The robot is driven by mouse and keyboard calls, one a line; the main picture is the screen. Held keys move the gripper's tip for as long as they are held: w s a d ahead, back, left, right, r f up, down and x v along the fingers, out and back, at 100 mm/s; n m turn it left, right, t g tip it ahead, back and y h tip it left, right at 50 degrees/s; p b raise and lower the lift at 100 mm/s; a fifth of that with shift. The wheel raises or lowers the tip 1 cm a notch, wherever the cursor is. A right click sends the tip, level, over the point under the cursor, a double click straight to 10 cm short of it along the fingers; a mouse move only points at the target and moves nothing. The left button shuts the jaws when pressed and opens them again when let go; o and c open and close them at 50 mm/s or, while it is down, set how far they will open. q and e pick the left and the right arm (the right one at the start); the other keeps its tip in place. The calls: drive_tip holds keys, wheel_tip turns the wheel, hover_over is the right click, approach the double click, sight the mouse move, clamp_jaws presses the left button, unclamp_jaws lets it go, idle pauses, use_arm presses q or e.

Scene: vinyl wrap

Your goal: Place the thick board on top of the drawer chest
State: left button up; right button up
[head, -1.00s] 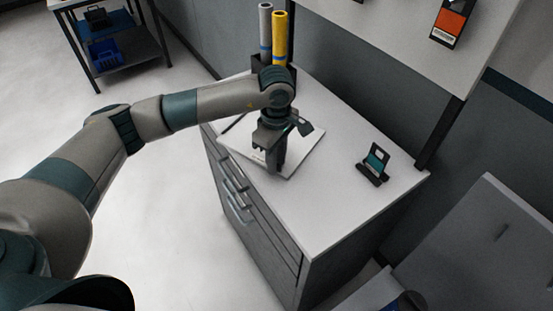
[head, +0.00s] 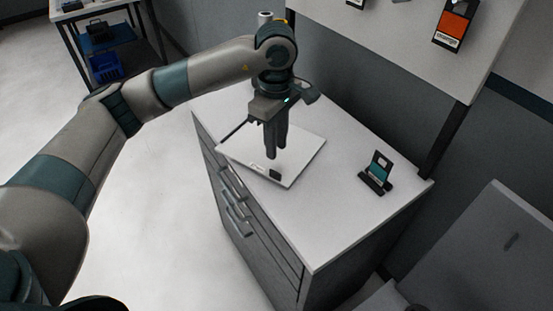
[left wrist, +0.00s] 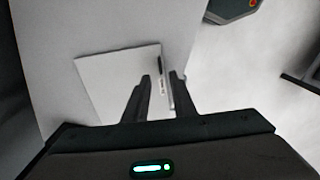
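A flat white board (head: 303,160) lies on the top of the drawer chest (head: 340,225), near its left front edge and turned at an angle to it. A small dark piece and a label show by its near edge. It also shows in the left wrist view (left wrist: 105,85). My left gripper (head: 275,152) points down over the board's left part, fingers apart with nothing visibly held. In the left wrist view the fingertips (left wrist: 160,78) stand on either side of the board's edge line, with a gap between them. My right gripper is not in view.
A small dark stand with a teal face (head: 377,172) is on the chest top at right. A white roll (head: 264,18) stands behind my arm. A panel with an orange-labelled item (head: 453,22) hangs above. The chest's near right top is clear.

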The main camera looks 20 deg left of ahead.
use_arm(q)
drive_tip(key=shift+r, duration=1.3)
